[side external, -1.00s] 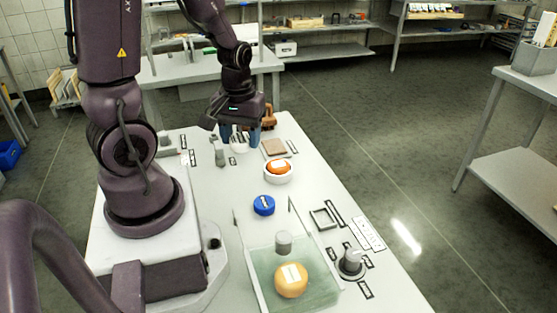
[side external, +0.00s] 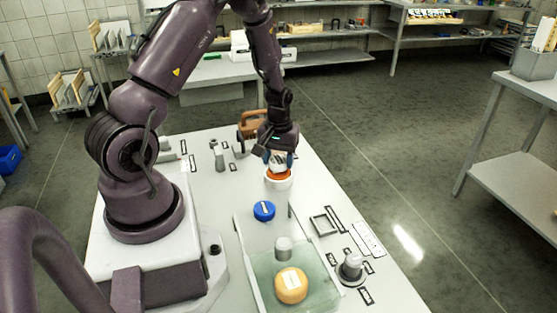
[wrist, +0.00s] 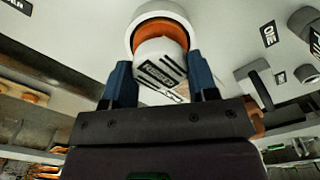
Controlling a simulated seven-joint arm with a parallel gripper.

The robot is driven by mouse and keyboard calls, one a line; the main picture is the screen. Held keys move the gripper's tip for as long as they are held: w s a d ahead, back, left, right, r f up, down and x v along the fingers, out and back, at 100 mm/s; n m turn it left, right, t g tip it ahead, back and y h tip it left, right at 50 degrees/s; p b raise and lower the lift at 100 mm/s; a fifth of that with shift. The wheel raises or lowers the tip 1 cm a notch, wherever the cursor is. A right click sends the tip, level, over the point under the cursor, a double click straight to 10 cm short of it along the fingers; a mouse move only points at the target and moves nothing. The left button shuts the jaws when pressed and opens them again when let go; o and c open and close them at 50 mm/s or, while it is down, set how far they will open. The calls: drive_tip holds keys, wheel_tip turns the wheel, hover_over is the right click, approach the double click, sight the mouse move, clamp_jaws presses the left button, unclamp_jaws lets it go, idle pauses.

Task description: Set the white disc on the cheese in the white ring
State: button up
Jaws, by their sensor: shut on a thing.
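The white disc (wrist: 160,60) with a dark printed label is between the blue fingers of my gripper (wrist: 163,85) in the wrist view. My gripper (side external: 279,160) is shut on it, and the disc also shows pale between the fingers in the side view. Directly below is the orange cheese (side external: 278,175) inside the white ring (side external: 278,184). In the wrist view the orange cheese (wrist: 152,30) shows behind the disc, within the white ring (wrist: 134,22). The disc covers part of the cheese. I cannot tell whether the disc touches it.
A blue disc (side external: 264,211) is in front of the ring. A square frame (side external: 323,222) and a grey knob (side external: 351,266) stand at right. A brown-handled item (side external: 249,123) is behind.

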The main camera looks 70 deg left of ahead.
drive_tip(key=shift+f, duration=0.4)
drive_tip(key=shift+f, duration=0.1)
drive_tip(key=o, duration=0.9)
